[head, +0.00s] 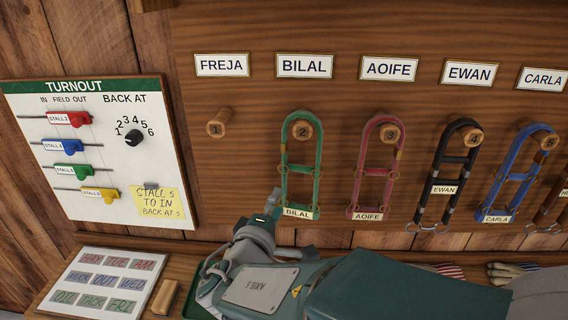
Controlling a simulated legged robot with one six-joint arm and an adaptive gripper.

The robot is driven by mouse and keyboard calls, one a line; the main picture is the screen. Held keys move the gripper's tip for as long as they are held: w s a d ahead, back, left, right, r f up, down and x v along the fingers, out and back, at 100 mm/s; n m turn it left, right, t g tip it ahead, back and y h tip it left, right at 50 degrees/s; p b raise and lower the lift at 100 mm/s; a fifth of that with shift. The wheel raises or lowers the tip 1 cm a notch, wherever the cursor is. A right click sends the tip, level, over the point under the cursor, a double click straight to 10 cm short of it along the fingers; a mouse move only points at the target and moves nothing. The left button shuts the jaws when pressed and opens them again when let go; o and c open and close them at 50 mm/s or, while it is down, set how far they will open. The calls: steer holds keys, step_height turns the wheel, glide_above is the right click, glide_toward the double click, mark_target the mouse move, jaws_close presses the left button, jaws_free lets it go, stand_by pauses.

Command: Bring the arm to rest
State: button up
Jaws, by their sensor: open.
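My arm shows in the head view as a teal and grey shape across the bottom middle, over the ledge. My gripper (268,210) is at its left end, in front of the wooden rack and just below left of the green halter (287,170). The gripper is open, and I see nothing held in it. Part of it is hidden by its own body. I cannot tell whether it touches the halter; a gap seems to show between them.
Halters in red (352,190), black (441,185) and blue (500,195) hang on numbered pegs; peg 1 (217,123) is bare. A turnout board (15,105) with sliders hangs left. A lettered tile board (65,300) and wooden block (165,296) lie below; gloves (510,271) lie right.

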steer(key=s+d+f+m+g+h, duration=0.25)
steer(key=d+m+g, duration=0.2)
steer(key=d, duration=0.45)
steer(key=s+d+f+m+g+h, duration=0.1)
steer(key=s+d+m+g, duration=0.3)
steer(key=d, duration=0.5)
steer(key=s+m+g+y, duration=0.3)
steer(key=s+m+y, duration=0.3)
steer(key=s, duration=0.5)
steer(key=shift+d+f+y, duration=0.2)
steer(key=shift+f+y, duration=0.15)
steer(key=shift+y, duration=1)
steer(key=shift+s, duration=0.1)
